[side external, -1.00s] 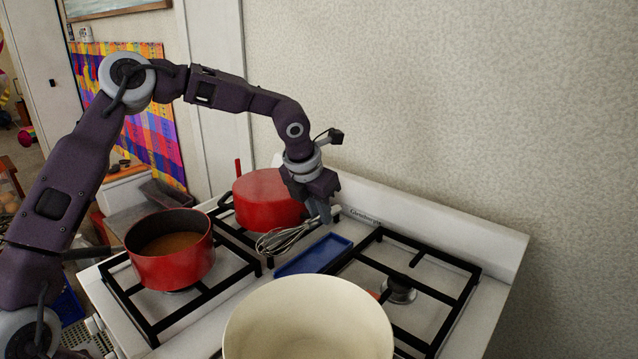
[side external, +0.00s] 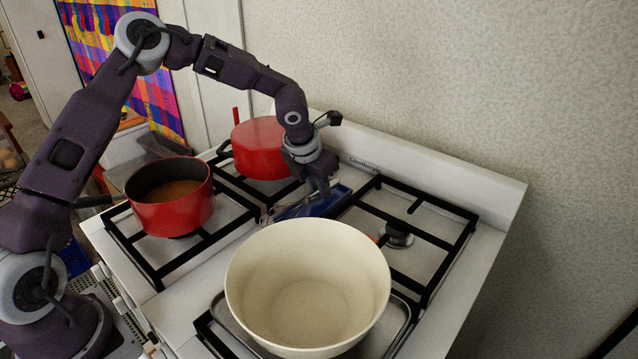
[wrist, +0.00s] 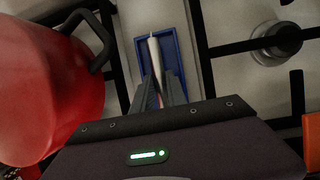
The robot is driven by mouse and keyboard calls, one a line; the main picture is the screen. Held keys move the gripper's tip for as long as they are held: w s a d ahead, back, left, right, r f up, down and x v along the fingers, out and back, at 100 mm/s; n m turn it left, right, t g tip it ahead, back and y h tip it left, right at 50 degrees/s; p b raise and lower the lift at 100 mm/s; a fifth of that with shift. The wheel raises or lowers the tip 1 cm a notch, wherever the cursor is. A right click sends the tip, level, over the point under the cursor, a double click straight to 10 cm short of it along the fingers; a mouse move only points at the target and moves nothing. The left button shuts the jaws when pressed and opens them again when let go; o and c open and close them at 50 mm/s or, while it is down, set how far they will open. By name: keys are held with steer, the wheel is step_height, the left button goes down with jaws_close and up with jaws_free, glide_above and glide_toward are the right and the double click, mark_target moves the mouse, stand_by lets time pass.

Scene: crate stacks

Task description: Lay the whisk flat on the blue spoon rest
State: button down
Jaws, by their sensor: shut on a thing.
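The blue spoon rest (side external: 341,194) is a shallow rectangular tray between the burner grates, partly hidden by my gripper in the side view. It also shows in the wrist view (wrist: 174,50). My gripper (side external: 320,196) is low over the spoon rest and shut on the whisk. In the wrist view, the pale, slim whisk (wrist: 154,52) runs from between my fingertips (wrist: 160,90) along the tray, inside its outline. In the side view, the whisk's wire end is mostly hidden and hard to make out. I cannot tell whether the whisk touches the tray floor.
A red pot (side external: 258,150) stands close behind and left of my gripper; its handle shows in the wrist view (wrist: 88,38). A red saucepan with brown contents (side external: 172,213) is at left. A large cream bowl (side external: 250,300) stands in front. The right grate (side external: 440,250) is free.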

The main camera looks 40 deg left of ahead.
steer(key=c, duration=1.3)
jaws_free()
steer(key=shift+o, duration=0.2)
steer(key=v, duration=0.7)
steer(key=shift+r, duration=0.15)
